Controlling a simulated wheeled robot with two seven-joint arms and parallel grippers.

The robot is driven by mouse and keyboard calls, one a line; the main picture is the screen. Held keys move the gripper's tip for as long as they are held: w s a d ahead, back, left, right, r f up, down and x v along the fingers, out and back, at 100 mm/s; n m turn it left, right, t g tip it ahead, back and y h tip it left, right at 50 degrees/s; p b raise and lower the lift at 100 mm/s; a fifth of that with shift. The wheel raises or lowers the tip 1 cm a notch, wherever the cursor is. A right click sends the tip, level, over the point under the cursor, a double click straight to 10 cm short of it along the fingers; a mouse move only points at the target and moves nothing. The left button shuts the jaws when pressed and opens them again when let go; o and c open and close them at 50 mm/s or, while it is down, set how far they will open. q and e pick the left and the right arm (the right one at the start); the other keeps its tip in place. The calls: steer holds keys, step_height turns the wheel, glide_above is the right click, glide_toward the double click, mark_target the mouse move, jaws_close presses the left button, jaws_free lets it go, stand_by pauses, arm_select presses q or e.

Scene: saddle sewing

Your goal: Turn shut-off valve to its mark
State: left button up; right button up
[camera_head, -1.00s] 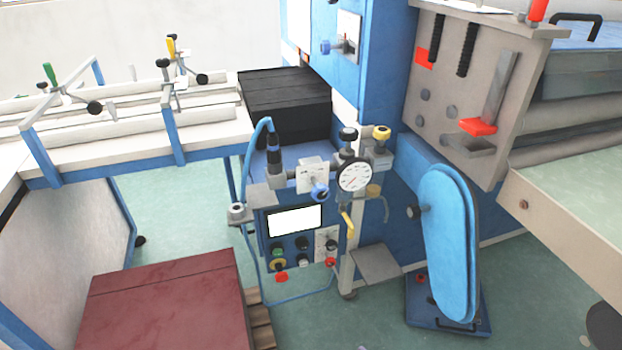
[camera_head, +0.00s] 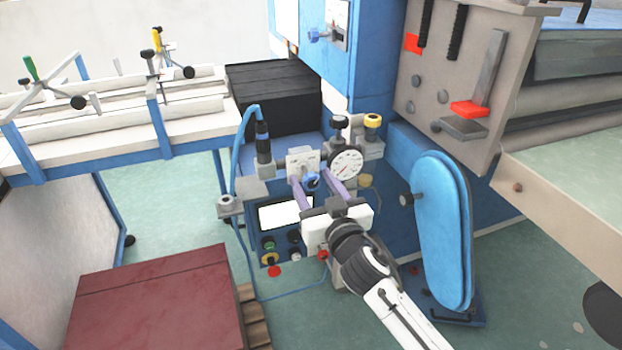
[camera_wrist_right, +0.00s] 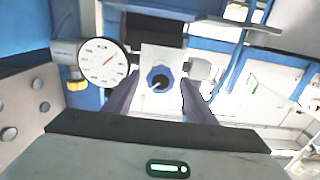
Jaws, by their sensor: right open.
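A blue knob (camera_head: 311,181) on a pale plate (camera_head: 301,160) looks like the shut-off valve. It stands beside a round dial gauge (camera_head: 345,163). My right gripper (camera_head: 313,185) is open in front of the plate, with its two purple-grey fingers spread to either side of the knob. In the right wrist view the blue knob (camera_wrist_right: 159,79) shows between the open fingers, with no clear contact. I cannot make out a mark on the plate (camera_wrist_right: 165,57). My left gripper is not in view.
The gauge (camera_wrist_right: 103,61) is close left of the fingers in the wrist view. A control panel with a white screen (camera_head: 286,213) lies below left. A blue padded arm (camera_head: 443,230) stands to the right. A black block stack (camera_head: 273,105) stands behind.

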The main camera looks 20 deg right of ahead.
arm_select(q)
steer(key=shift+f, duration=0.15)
arm_select(e)
steer(key=shift+w, duration=0.85)
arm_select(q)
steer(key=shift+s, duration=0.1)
arm_select(e)
steer(key=shift+c, duration=0.9)
steer(key=c, duration=0.9)
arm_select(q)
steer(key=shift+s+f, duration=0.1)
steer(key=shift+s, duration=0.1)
arm_select(e)
steer(key=shift+o, duration=0.2)
